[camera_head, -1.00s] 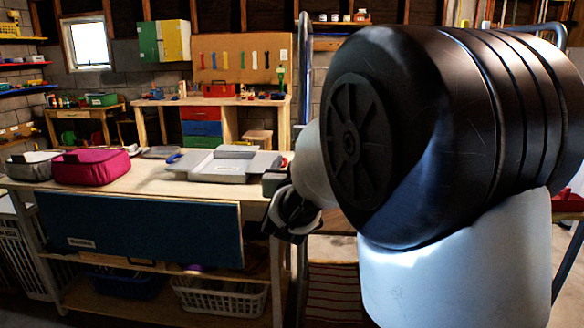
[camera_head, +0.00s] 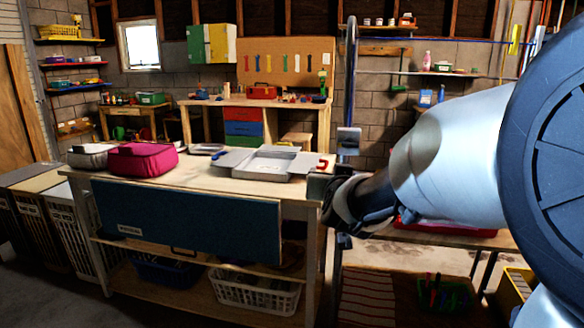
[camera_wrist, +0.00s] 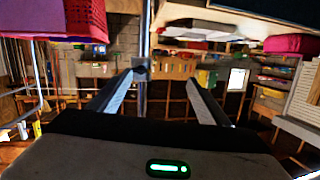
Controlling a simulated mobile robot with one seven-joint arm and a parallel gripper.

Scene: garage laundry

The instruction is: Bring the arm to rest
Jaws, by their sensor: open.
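My arm reaches in from the right edge of the head view, its wrist near the right end of the workbench (camera_head: 215,183). My gripper (camera_wrist: 158,80) shows in the wrist view with its two fingers spread wide and nothing between them. In the head view the fingers are too small and dark to make out clearly. The wrist view appears upside down, with the room behind the fingers.
A pink bag (camera_head: 142,160), a grey bag (camera_head: 90,155) and an open grey case (camera_head: 268,163) lie on the workbench. A blue metal post (camera_head: 351,85) stands close to my wrist. A white basket (camera_head: 255,292) sits on the lower shelf. Floor shows at the lower left.

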